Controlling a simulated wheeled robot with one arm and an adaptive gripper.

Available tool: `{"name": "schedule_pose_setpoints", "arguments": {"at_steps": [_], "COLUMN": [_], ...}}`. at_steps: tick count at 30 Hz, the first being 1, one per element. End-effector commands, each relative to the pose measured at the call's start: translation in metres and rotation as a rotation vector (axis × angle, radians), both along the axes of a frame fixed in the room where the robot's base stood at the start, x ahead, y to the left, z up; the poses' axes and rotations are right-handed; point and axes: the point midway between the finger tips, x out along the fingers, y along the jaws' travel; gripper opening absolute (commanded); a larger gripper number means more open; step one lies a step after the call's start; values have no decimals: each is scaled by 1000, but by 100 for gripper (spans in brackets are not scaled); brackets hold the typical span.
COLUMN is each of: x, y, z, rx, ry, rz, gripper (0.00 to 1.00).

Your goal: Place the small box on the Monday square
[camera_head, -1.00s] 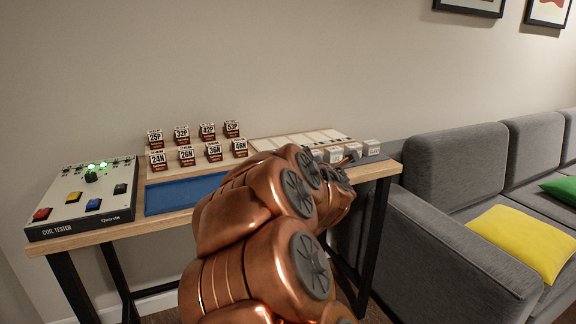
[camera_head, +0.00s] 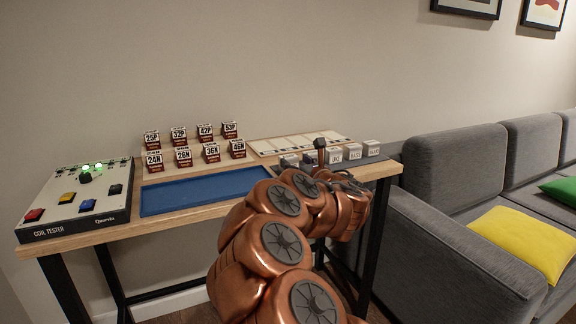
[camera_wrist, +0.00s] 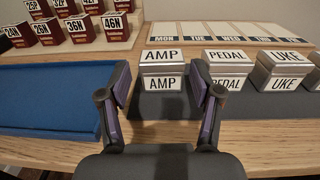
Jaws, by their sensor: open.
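White boxes with black labels stand in a row on a grey mat; in the wrist view they read AMP (camera_wrist: 162,75), PEDAL (camera_wrist: 228,60) and UKE (camera_wrist: 283,66). My gripper (camera_wrist: 162,82) is open and empty, its two fingers spread on either side of the AMP box's front in the picture. I cannot tell whether they touch it. Behind the boxes lies a pale board of day squares; the Monday square (camera_wrist: 164,29), marked MON, is at its left end and looks empty. In the head view the board (camera_head: 300,143) shows behind the boxes, which my arm partly hides.
A blue tray (camera_head: 200,191) lies left of the boxes. Behind it, dark red numbered boxes (camera_head: 183,157) stand on wooden steps. A coil tester (camera_head: 75,203) fills the table's left end. A grey sofa (camera_head: 455,165) stands right of the table.

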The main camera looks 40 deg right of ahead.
Motion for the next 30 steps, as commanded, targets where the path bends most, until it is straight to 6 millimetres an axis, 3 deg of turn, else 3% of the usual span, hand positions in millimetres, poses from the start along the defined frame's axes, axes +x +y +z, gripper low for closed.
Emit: {"name": "schedule_pose_setpoints", "arguments": {"at_steps": [8, 19, 28, 30], "x": [13, 51, 54, 53], "y": [-5, -15, -18, -18], "z": [-2, -4, -3, -3], "rx": [3, 3, 2, 2], "ry": [-2, -2, -1, -1], "rz": [-1, 4, -2, -1], "gripper": [65, 65, 65, 57]}}
